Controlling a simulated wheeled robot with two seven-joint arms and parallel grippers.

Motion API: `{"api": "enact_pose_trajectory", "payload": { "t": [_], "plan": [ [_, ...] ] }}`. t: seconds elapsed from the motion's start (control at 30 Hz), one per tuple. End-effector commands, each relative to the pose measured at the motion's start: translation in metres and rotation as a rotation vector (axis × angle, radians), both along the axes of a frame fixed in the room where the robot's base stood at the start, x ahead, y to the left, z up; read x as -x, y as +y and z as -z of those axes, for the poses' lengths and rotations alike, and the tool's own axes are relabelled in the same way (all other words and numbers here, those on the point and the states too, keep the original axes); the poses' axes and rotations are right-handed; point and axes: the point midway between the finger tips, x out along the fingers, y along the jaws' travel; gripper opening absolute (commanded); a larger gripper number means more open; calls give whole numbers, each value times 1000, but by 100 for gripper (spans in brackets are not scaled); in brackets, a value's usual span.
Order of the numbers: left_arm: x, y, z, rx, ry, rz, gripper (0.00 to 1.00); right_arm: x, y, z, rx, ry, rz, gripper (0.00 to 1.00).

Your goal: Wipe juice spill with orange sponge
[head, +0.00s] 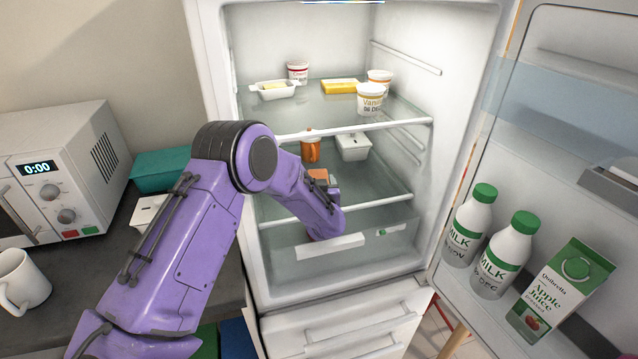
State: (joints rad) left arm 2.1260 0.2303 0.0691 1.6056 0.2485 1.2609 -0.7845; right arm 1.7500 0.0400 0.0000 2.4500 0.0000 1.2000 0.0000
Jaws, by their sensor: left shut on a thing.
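An open fridge fills the middle of the head view. My left arm reaches into it from the left, and my left gripper (322,184) is over the lower glass shelf (375,183). It is shut on the orange sponge (318,174), a small orange block partly hidden by the gripper and wrist. I cannot make out the juice spill; my arm covers part of that shelf. My right gripper is not in view.
An orange-brown container (310,149) and a white lidded box (353,147) stand behind the gripper. The upper shelf holds several tubs and a yellow pack (339,86). The open door on the right holds milk bottles (507,254) and an apple juice carton (560,291).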

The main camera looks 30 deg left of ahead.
Motion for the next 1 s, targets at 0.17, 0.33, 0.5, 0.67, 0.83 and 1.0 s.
{"api": "enact_pose_trajectory", "payload": {
  "t": [0.17,0.33,0.5,0.67,0.83,1.0],
  "plan": [
    [0,0,3,0,0,0,44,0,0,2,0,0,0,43],
    [0,0,6,0,0,0,44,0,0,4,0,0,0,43],
    [0,0,8,0,0,0,44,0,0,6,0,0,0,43],
    [0,0,8,0,0,0,44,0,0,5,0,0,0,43],
    [0,0,9,0,1,0,44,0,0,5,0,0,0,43],
    [0,0,11,0,3,1,44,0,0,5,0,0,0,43]
  ]
}}
